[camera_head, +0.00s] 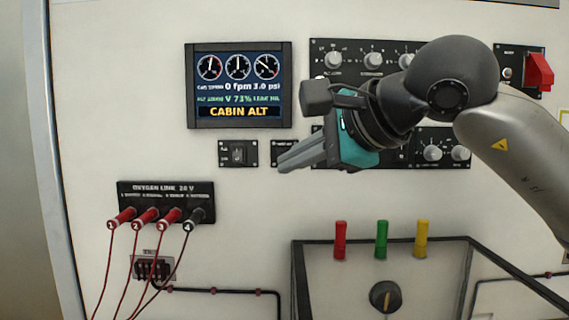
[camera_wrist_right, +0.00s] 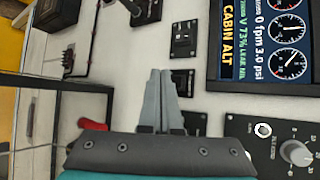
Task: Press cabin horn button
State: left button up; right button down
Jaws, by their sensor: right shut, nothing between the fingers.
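A small black panel (camera_head: 281,150) sits on the white wall right of a rocker switch panel, with part of its label showing. My right gripper (camera_head: 283,165) is shut and empty, its fingertips in front of this panel's lower part and hiding most of it. The horn button itself is not clearly visible, and I cannot read the label. My left gripper is not in view.
A display (camera_head: 238,85) reading CABIN ALT is above the rocker switch panel (camera_head: 238,153). Several plugs with cables (camera_head: 150,215) are at lower left. Knob panels (camera_head: 345,60) lie behind my right arm. A framed box (camera_head: 340,300) protrudes below, under red, green and yellow pieces.

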jog(key=shift+s+b, duration=0.55)
jog(key=shift+s, duration=0.9)
jog(key=shift+f, duration=0.1)
